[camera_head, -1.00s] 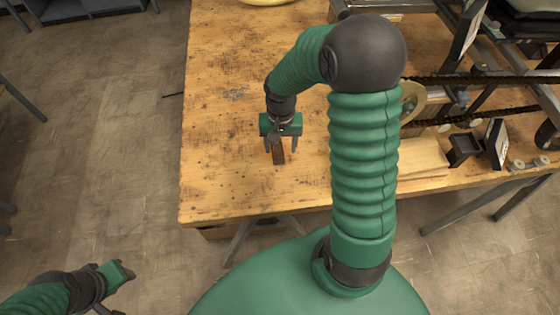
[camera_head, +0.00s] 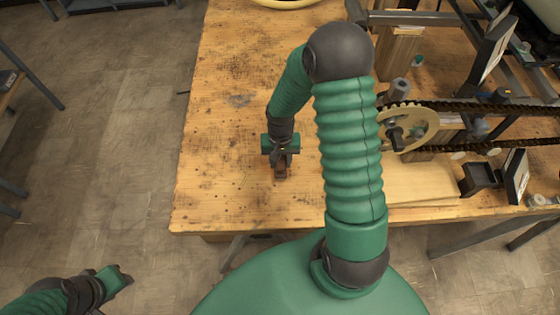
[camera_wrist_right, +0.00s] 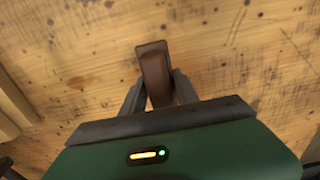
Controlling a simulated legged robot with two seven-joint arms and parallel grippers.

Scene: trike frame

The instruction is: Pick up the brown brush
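The brown brush (camera_head: 281,174) is at the front part of the wooden table, mostly hidden by my right gripper in the head view. In the right wrist view the brush (camera_wrist_right: 153,62) sticks out between the two grey fingers. My right gripper (camera_head: 281,168) points down at the table, and its fingers are closed in on both sides of the brush (camera_wrist_right: 158,90). I cannot tell whether the brush is clear of the tabletop. My left gripper (camera_head: 118,280) hangs over the floor at the lower left, away from the table; its fingers are not clear to see.
The wooden table (camera_head: 225,120) is bare left of my right arm. On its right stand a trike frame with a chain (camera_head: 460,108), a toothed wheel (camera_head: 418,122), a light wooden board (camera_head: 420,182) and black parts. A yellowish ring shows at the far edge.

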